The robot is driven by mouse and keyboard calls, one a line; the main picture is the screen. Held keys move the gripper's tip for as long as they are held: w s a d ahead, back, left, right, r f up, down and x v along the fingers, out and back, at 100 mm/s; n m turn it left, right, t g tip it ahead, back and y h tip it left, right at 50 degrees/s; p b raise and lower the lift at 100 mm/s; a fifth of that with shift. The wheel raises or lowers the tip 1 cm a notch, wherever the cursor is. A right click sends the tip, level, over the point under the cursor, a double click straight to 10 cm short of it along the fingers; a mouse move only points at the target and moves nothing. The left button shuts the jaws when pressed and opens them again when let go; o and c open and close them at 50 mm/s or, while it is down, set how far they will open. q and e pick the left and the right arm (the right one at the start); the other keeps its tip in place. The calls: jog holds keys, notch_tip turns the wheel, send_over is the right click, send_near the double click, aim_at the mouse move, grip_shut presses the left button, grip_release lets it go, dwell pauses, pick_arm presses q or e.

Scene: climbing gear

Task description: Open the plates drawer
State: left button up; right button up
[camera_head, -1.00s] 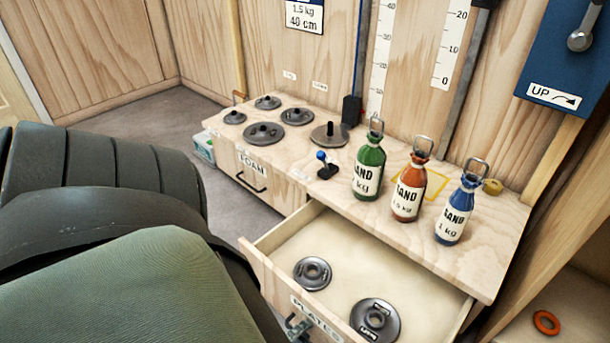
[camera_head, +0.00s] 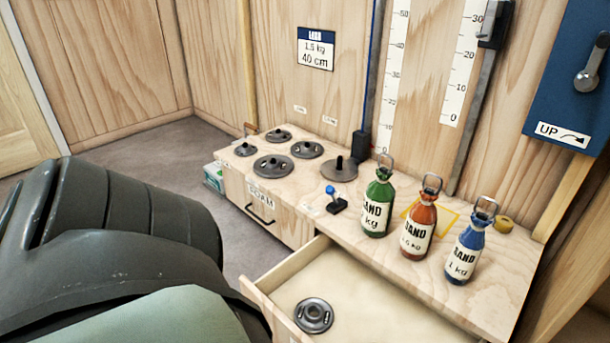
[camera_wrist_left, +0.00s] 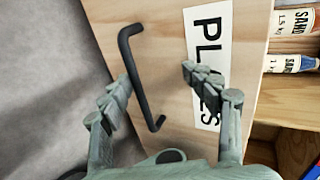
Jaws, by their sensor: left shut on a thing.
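The plates drawer (camera_head: 282,318) stands pulled out of the wooden cabinet in the head view, its inside showing a dark round plate (camera_head: 313,315). Its front leaves the bottom of that view. In the left wrist view its front carries a PLATES label (camera_wrist_left: 208,65) and a black bar handle (camera_wrist_left: 138,75). My left gripper (camera_wrist_left: 155,75) has its fingers on either side of this handle and is shut on it. In the head view my left arm fills the lower left and the gripper is out of frame. My right gripper is in neither current view.
The closed FOAM drawer (camera_head: 262,203) is left of the open one. On the counter stand green (camera_head: 377,208), orange (camera_head: 418,225) and blue (camera_head: 465,252) sand bottles, several dark discs (camera_head: 287,166) and a blue-knobbed lever (camera_head: 335,200). Grey floor (camera_head: 150,155) is clear at left.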

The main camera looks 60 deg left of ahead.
pick_arm(q)
jog(key=shift+w+a+r+t, duration=0.1)
jog(key=shift+r+t, duration=0.05)
jog(key=shift+r, duration=0.3)
jog(key=shift+w+a+r+t, duration=0.1)
jog(key=shift+r+t, duration=0.05)
jog(key=shift+r, duration=0.25)
jog(key=shift+c, duration=0.3)
jog(key=shift+s+d+r, duration=0.1)
jog(key=shift+s, duration=0.15)
jog(key=c, duration=0.4)
jog(key=s+d+p, duration=0.1)
jog(key=s+d, duration=0.1)
jog(key=s, duration=0.4)
jog(key=shift+s+r+p, duration=0.3)
jog(key=shift+s+p, duration=0.05)
jog(key=shift+s, duration=0.05)
jog(key=shift+d, duration=0.1)
jog(key=shift+f, duration=0.1)
